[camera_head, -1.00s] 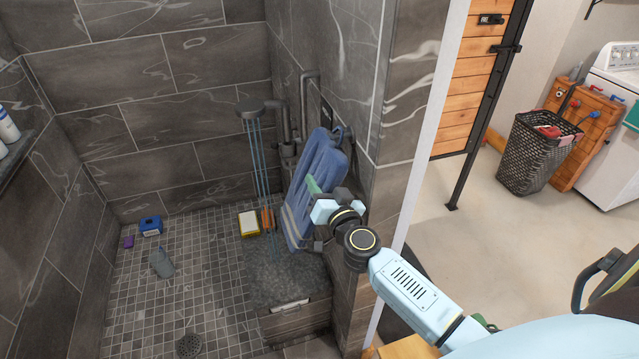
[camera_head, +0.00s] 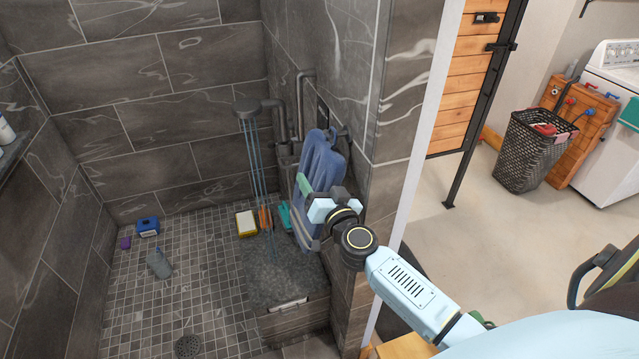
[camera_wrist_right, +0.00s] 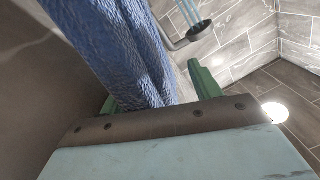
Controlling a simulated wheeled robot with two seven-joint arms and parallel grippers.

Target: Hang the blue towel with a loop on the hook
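The blue towel (camera_head: 321,168) hangs folded against the tiled shower wall, near a dark hook (camera_head: 346,131) at its upper right. Whether its loop is around the hook is too small to tell. My right gripper (camera_head: 316,203) is at the towel's lower half, with one green finger in front of it. In the right wrist view, the green fingers stand wide apart and the towel (camera_wrist_right: 125,50) hangs between them near the left finger, not pinched. My left gripper is not in view.
The shower head (camera_head: 250,108) and pipes are left of the towel. A grey ledge (camera_head: 280,275) lies below, with a yellow-and-white item (camera_head: 246,223) beside it. The wall's end (camera_head: 395,150) is close to my right arm. The shower floor is mostly free.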

